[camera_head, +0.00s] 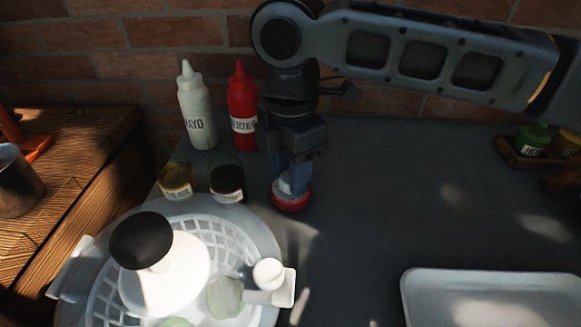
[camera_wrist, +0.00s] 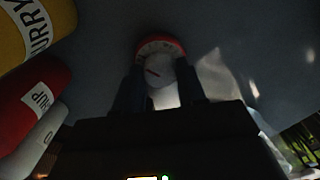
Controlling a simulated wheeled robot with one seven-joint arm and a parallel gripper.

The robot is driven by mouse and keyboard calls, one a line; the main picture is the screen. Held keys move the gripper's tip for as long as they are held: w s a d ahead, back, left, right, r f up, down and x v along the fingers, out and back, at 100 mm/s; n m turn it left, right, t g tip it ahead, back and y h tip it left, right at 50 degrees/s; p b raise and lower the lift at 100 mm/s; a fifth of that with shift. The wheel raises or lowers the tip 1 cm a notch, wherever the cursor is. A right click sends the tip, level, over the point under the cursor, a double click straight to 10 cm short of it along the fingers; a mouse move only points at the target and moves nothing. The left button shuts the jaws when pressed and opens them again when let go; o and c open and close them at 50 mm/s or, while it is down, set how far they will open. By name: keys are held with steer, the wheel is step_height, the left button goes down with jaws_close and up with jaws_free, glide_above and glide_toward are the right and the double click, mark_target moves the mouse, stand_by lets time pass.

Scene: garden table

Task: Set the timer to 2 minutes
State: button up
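The timer (camera_head: 290,204) is a small round thing with a red base and a white top, standing on the dark grey table. My gripper (camera_head: 291,186) points down over it, with its fingers on either side of the white knob. In the wrist view the timer's red and white rim (camera_wrist: 160,43) shows beyond the fingertips, with a small red mark on the white knob. The fingers of my gripper (camera_wrist: 161,82) appear to touch the knob from both sides. The timer's scale is too dark and small to read.
A white mayo bottle (camera_head: 196,110) and a red ketchup bottle (camera_head: 242,112) stand behind left. Two small jars, one yellowish (camera_head: 176,180) and one dark (camera_head: 227,182), stand left of the timer. The table's middle right is clear.

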steer(key=c, duration=0.6)
steer(key=shift+o, duration=0.2)
steer(key=shift+r+m+p, duration=0.1)
steer(key=shift+m+p, duration=0.4)
steer(key=shift+p, duration=0.1)
steer(key=shift+r+m+p, duration=0.1)
steer(key=shift+m+p, duration=0.8)
steer(key=shift+p, duration=0.1)
steer(key=shift+m+p, duration=1.4)
steer(key=shift+m, duration=0.1)
steer(key=shift+f, duration=0.2)
steer(key=o, duration=1)
steer(key=shift+o, duration=0.2)
